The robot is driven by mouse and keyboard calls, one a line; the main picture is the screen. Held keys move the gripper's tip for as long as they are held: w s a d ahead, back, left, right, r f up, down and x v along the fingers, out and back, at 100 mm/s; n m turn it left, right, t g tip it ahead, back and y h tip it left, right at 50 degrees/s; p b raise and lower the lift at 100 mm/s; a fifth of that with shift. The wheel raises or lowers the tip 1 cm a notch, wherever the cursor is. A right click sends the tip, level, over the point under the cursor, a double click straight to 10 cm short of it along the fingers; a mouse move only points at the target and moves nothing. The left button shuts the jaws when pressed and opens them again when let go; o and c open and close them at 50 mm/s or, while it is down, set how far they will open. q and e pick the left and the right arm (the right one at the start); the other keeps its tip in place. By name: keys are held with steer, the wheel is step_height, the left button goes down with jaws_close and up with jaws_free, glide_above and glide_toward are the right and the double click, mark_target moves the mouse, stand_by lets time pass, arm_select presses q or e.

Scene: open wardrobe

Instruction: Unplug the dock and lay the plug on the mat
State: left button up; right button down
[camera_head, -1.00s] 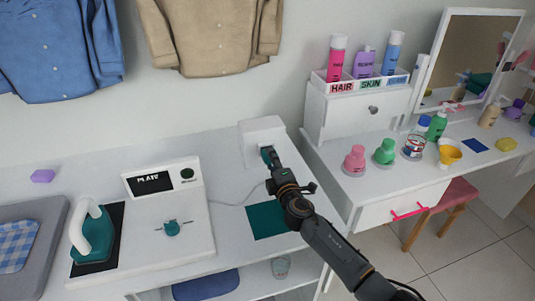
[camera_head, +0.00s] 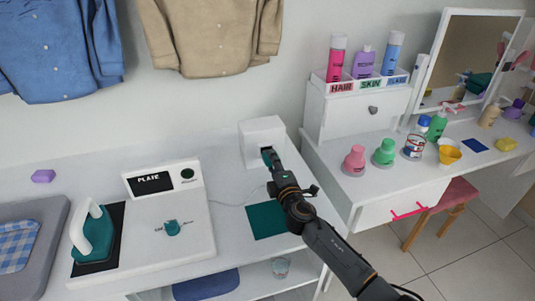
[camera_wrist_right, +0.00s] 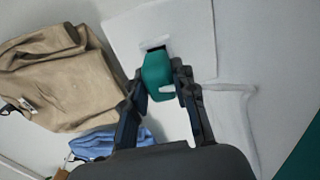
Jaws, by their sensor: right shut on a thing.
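The teal plug (camera_head: 266,154) is at the front of the white socket box (camera_head: 262,130) against the wall. My right gripper (camera_head: 271,163) is shut on it. In the right wrist view the plug (camera_wrist_right: 157,76) sits between my two fingers (camera_wrist_right: 160,90), with its far end at a dark slot in the box (camera_wrist_right: 180,30). I cannot tell how deep it sits in the slot. A pale cord runs from the plug area toward the white dock (camera_head: 195,240), which has a display. The dark teal mat (camera_head: 266,221) lies bare on the counter below my right gripper. My left gripper is out of view.
A teal iron (camera_head: 93,235) stands on a dark pad at the left. A white vanity (camera_head: 340,190) with bottles (camera_head: 337,58) and a mirror stands at the right. Shirts (camera_head: 210,35) hang above.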

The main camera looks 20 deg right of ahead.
steer(key=shift+s, duration=0.2)
stand_by(0.3)
steer(key=shift+s+d+p, duration=0.1)
steer(key=shift+s+p, duration=0.35)
steer(key=shift+s, duration=1.45)
